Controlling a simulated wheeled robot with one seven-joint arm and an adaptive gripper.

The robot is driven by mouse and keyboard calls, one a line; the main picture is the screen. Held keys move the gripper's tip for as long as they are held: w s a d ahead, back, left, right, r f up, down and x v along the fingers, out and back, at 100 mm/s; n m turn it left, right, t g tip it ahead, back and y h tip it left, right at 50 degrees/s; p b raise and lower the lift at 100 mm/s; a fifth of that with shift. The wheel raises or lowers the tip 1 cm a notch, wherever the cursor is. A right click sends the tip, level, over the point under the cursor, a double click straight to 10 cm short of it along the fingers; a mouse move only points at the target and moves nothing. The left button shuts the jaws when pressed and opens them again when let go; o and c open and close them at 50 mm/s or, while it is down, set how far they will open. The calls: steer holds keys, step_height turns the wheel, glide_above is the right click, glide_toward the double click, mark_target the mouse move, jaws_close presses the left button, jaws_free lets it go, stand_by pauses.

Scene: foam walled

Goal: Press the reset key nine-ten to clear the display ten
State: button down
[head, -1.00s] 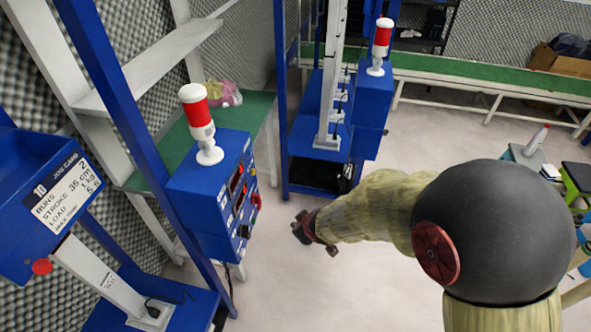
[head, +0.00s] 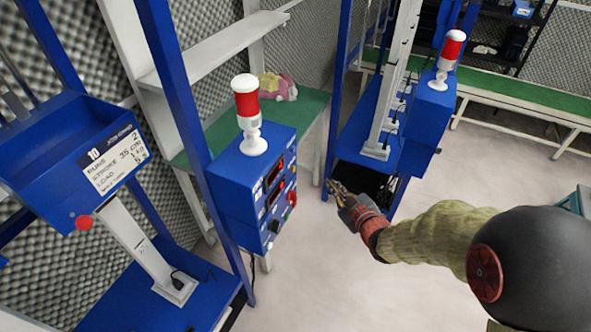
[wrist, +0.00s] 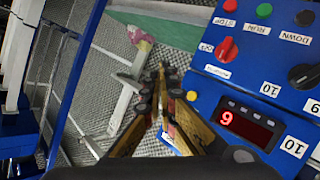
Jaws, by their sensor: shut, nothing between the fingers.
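The blue control box (head: 236,205) stands at the centre left, its panel facing right. In the wrist view its panel (wrist: 212,92) shows a lit red display (wrist: 247,125), a red knob (wrist: 227,49), a red button (wrist: 229,6), a green button (wrist: 264,10) and black knobs (wrist: 304,76). White labels there include "10" and "DOWN". I cannot tell which control is the reset key. My gripper (head: 338,188) is shut and empty, to the right of the panel and apart from it. In the wrist view its fingertips (wrist: 164,72) point past the panel's left edge.
A red-and-white beacon (head: 247,110) stands on the box. A second blue machine (head: 425,115) stands behind to the right. A blue stand with a job card (head: 116,160) is at the left. A green table (head: 300,110) lies behind the box. The floor (head: 330,275) in front is clear.

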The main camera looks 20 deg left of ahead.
mark_target(293, 169)
steer(key=a+b, duration=0.1)
steer(key=a, duration=0.7)
steer(key=shift+w+a+b, duration=0.35)
steer(key=shift+a, duration=0.05)
steer(key=shift+a, duration=0.1)
stand_by(1.2)
steer(key=shift+a+b, duration=0.3)
steer(key=shift+b, duration=0.05)
steer(key=shift+a+b, duration=0.3)
steer(key=shift+a, duration=0.2)
stand_by(0.7)
steer(key=shift+d, duration=0.9)
steer(key=shift+d, duration=0.1)
